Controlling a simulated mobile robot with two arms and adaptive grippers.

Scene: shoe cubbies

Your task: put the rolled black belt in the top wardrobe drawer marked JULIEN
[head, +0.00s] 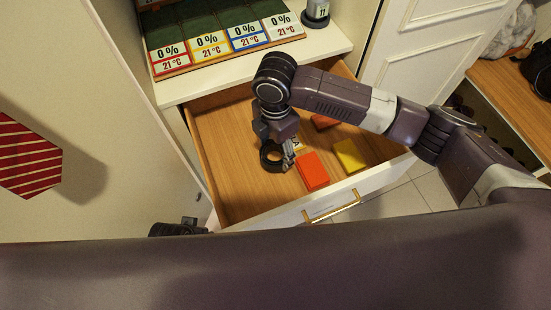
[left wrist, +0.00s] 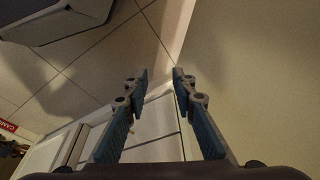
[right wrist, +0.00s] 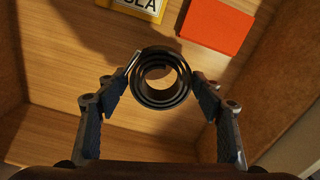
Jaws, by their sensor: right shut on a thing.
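The rolled black belt (head: 271,155) is a dark coil with an open middle. My right gripper (head: 289,157) is shut on it, inside the open top drawer (head: 235,186). In the right wrist view the belt (right wrist: 160,94) sits between the two fingertips of the right gripper (right wrist: 160,85), over the wooden drawer floor. I cannot tell whether it touches the floor. My left gripper (left wrist: 159,75) is open and empty in the left wrist view, facing tiles and white furniture. Any name on the drawer front is too small to read.
The drawer holds an orange-red box (head: 312,171), a yellow box (head: 350,155) and a partly hidden lettered card (right wrist: 137,8). Its white front has a brass handle (head: 332,212). Several labelled cards lie on the cabinet top (head: 320,45). The drawer's left side is clear.

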